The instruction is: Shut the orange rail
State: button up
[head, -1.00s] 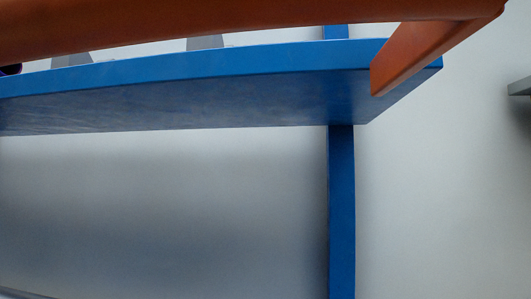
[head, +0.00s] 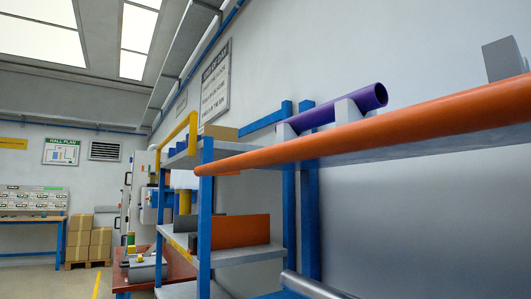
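The orange rail (head: 375,133) is a long round bar in the head view. It runs from its free left end, in front of a blue shelf post, up and out past the right edge of the picture. It passes in front of a grey shelf (head: 400,150) on the wall side. I cannot tell from this view whether its left end meets any catch. A purple tube (head: 335,110) lies behind it on grey cradles. My gripper is not in view.
A blue-post shelf rack (head: 205,225) with a yellow rail (head: 178,138) stands to the left. A grey cylinder (head: 312,286) lies low at the bottom. Cartons (head: 88,240) and a bench (head: 30,222) stand far left. Some floor (head: 60,285) is clear at lower left.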

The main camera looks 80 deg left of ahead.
aim_at(506, 102)
jog(key=u, duration=3.25)
jog(key=k, duration=0.55)
jog(key=z, duration=1.1)
jog(key=i, duration=0.5)
jog(key=z, duration=0.75)
jog(key=k, duration=0.95)
jog(key=u, duration=1.05)
jog(key=i, duration=0.5)
jog(key=z, duration=0.05)
